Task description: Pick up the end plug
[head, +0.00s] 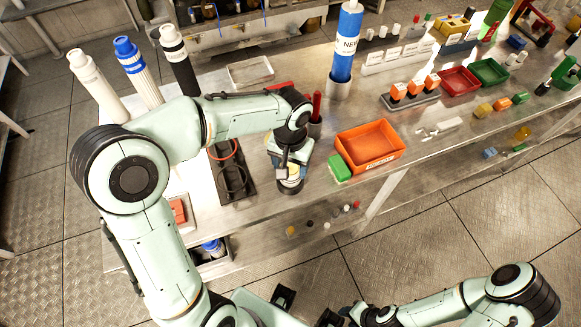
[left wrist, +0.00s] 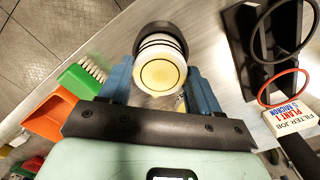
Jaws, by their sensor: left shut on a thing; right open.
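The end plug (left wrist: 160,72) is a short white cylinder with a yellow round face and dark rings around it. In the left wrist view it sits between the blue fingers of my left gripper (left wrist: 160,88), which is shut on it. In the head view the plug (head: 290,184) shows below my left gripper (head: 290,168), near the front edge of the steel bench. Whether it touches the bench is hard to tell. My right gripper (head: 345,311) is open, low at the bottom edge of the head view, partly cut off and away from the bench.
Right of the plug are an orange tray (head: 370,144) and a green brush (head: 340,168). Left is a black holder (head: 236,188) with a black and a red ring. A filter job card (left wrist: 293,116) lies by it. A blue cartridge (head: 346,45) stands behind.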

